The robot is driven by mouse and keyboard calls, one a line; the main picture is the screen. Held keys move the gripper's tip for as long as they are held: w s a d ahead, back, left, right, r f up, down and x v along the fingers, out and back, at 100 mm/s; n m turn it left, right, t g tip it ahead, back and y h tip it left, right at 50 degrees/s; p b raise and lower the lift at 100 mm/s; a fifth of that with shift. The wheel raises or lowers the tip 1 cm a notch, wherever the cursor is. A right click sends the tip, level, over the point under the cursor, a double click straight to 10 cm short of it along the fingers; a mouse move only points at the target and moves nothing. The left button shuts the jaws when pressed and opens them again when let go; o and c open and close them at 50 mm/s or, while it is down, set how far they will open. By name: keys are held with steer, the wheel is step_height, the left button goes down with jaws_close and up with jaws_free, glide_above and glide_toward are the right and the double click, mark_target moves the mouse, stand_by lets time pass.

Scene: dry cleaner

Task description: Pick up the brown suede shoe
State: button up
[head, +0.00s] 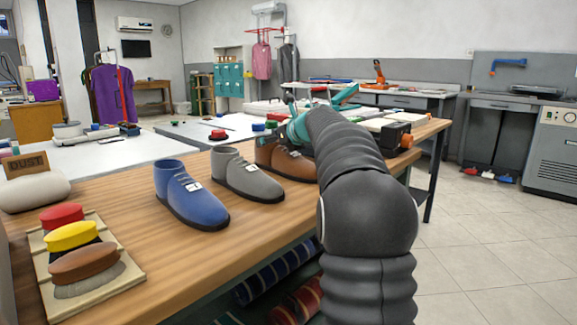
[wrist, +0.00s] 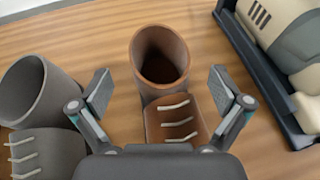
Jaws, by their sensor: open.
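The brown suede shoe (head: 289,163) stands upright on the wooden table, at the right end of a row of shoes in the head view. Its far part is hidden behind my arm. In the wrist view the brown shoe (wrist: 175,112) lies between my open fingers, with its round opening ahead and its pale laces nearer. My gripper (wrist: 160,93) is open, with one finger on each side of the shoe. I see a gap on both sides and no contact. In the head view my gripper is mostly hidden by my arm; a teal part of it shows above the shoe.
A grey shoe (head: 246,175) stands close left of the brown one, with a blue shoe (head: 190,196) beyond it. A dark and beige device (wrist: 285,50) sits right of the brown shoe. Brushes on a wooden board (head: 122,280) lie at the near left.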

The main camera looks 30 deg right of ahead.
steer(key=x, duration=0.3)
steer(key=shift+w+a, duration=0.1)
steer(key=c, duration=1.8)
steer(key=shift+r, duration=0.1)
